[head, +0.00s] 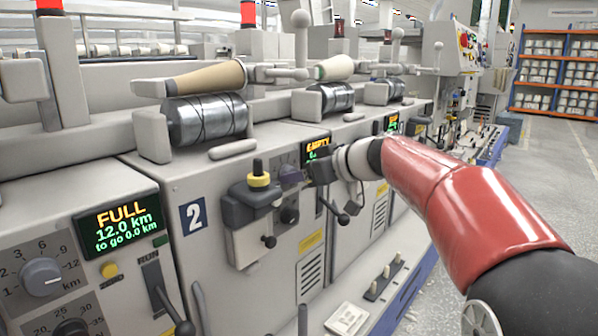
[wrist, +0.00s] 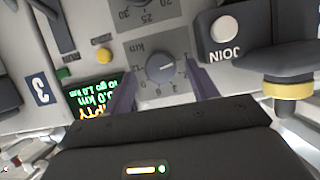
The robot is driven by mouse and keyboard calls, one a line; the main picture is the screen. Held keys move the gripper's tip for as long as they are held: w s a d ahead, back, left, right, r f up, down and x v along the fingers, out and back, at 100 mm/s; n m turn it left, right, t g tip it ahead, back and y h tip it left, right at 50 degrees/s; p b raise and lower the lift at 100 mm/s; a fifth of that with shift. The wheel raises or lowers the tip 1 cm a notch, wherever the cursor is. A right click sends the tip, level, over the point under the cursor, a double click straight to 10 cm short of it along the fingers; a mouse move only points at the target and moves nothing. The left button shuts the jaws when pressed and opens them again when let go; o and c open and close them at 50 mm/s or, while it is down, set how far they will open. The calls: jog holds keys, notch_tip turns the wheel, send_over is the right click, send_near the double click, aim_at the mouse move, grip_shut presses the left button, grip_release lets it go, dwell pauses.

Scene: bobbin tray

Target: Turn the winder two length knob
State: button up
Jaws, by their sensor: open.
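The winder two length knob (wrist: 160,68) is a round grey knob on a dark dial marked in km, upside down in the wrist view. A pale pointer mark on it points toward the right of that view. My gripper (wrist: 162,76) is open, with one purple finger on each side of the knob and visible gaps; I cannot tell how deep the fingers reach. In the head view my gripper (head: 299,174) is at winder two's panel and hides the knob. The winder's display (wrist: 92,95) starts with EMPTY, also partly visible in the head view (head: 317,147).
A grey joiner box (head: 252,205) with a yellow-collared post stands left of the dial; its white JOIN button (wrist: 224,29) is close to one finger. A lower dark knob (head: 290,215) and a lever (head: 343,218) are nearby. Winder one's display (head: 119,219) reads FULL.

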jog(key=shift+w+a+f, duration=0.3)
jog(key=shift+w+a, duration=0.1)
jog(key=shift+a, duration=0.1)
jog(key=c, duration=1)
